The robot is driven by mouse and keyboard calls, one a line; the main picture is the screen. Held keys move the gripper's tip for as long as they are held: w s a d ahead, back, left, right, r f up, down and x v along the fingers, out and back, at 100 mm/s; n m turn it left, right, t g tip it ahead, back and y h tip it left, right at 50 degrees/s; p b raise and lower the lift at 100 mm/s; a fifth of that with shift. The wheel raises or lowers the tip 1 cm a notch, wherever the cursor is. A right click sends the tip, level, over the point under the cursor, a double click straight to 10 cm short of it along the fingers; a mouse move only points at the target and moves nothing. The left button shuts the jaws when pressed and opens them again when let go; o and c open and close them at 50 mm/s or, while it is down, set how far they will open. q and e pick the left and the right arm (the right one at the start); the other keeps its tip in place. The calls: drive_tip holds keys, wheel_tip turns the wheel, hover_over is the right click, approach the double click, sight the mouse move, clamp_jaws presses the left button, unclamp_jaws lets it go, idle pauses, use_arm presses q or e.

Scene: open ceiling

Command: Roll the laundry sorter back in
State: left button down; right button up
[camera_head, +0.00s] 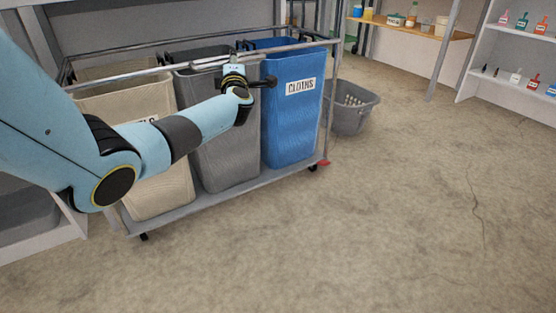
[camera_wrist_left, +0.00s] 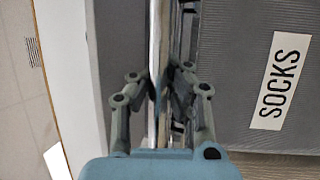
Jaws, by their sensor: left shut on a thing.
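The laundry sorter is a wheeled metal frame (camera_head: 215,196) with a beige bag (camera_head: 160,185), a grey bag (camera_head: 222,155) and a blue bag (camera_head: 290,120). It stands at the left in the head view, angled across the floor. My left gripper (camera_head: 237,58) is at the top front rail, above the grey bag. In the wrist view, my left gripper (camera_wrist_left: 158,90) has its fingers on both sides of the rail (camera_wrist_left: 154,60) and is shut on it. A SOCKS label (camera_wrist_left: 280,80) shows beside the rail. My arm hides part of the beige bag and its label. My right gripper is out of view.
A grey laundry basket (camera_head: 352,108) stands on the floor just right of the sorter. A wooden shelf (camera_head: 420,30) and a white shelf unit (camera_head: 510,85) stand at the back right. The concrete floor (camera_head: 390,220) in front and to the right is clear.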

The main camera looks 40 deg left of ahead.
sight(225, 58)
use_arm(q)
drive_tip(key=shift+a+f, duration=0.15)
drive_tip(key=shift+a, duration=0.1)
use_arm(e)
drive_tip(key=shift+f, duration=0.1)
use_arm(q)
drive_tip(key=shift+w+a+f+b, duration=0.1)
drive_tip(key=shift+w+a+b, duration=0.25)
drive_tip(key=shift+a, duration=0.45)
drive_tip(key=shift+w+a+r+b, duration=0.1)
drive_tip(key=shift+w+a+b, duration=0.25)
drive_tip(key=shift+a, duration=0.4)
drive_tip(key=shift+w+a+f+b, duration=0.1)
drive_tip(key=shift+w+a+b, duration=0.25)
drive_tip(key=shift+a, duration=0.45)
drive_tip(key=shift+w+a, duration=0.1)
drive_tip(key=shift+a, duration=0.3)
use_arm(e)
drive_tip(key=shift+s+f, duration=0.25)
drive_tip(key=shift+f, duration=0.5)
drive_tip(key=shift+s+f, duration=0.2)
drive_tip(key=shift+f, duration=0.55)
